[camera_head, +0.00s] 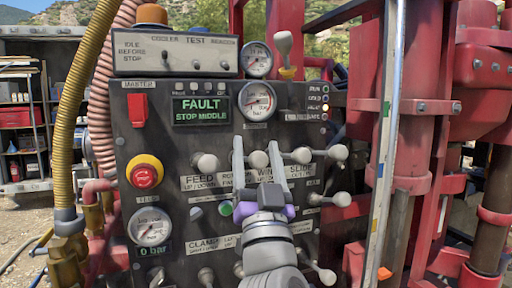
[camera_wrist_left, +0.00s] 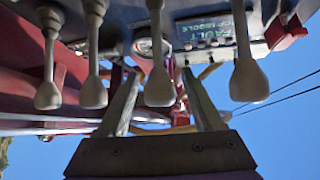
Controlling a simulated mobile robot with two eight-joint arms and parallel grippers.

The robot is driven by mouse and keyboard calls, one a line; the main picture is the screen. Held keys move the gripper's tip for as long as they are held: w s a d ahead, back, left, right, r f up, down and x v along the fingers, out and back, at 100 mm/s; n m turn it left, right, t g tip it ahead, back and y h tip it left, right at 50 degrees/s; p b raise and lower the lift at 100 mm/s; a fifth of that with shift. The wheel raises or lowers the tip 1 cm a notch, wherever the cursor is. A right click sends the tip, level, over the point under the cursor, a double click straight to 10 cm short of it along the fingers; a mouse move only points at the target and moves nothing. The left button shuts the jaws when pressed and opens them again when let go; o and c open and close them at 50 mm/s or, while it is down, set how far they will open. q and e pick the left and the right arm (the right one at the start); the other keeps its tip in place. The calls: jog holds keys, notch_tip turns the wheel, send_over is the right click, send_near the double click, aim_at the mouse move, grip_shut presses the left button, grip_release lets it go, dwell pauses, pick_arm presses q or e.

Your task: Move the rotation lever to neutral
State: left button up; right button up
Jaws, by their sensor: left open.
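The rotation lever, above the partly covered "ROT" label, shows as a pale grey knob (camera_head: 260,160) between the two fingers of my left gripper (camera_head: 256,146). The gripper is open, fingers pointing up along the panel face. In the left wrist view, seen upside down, this knob (camera_wrist_left: 159,88) hangs between the spread fingers (camera_wrist_left: 162,100), with a gap on both sides. Whether the lever sits at neutral cannot be told. My right gripper is not in view.
The feed lever knob (camera_head: 207,162) is close to the left, another lever knob (camera_head: 338,152) to the right. More levers lie below. A metal post (camera_head: 384,150) stands at right.

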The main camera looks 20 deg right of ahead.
pick_arm(q)
jog(key=b+v, duration=0.1)
jog(key=v, duration=0.7)
jog(key=shift+s+f+b, duration=0.15)
jog(key=shift+s+b, duration=0.15)
jog(key=shift+s, duration=0.1)
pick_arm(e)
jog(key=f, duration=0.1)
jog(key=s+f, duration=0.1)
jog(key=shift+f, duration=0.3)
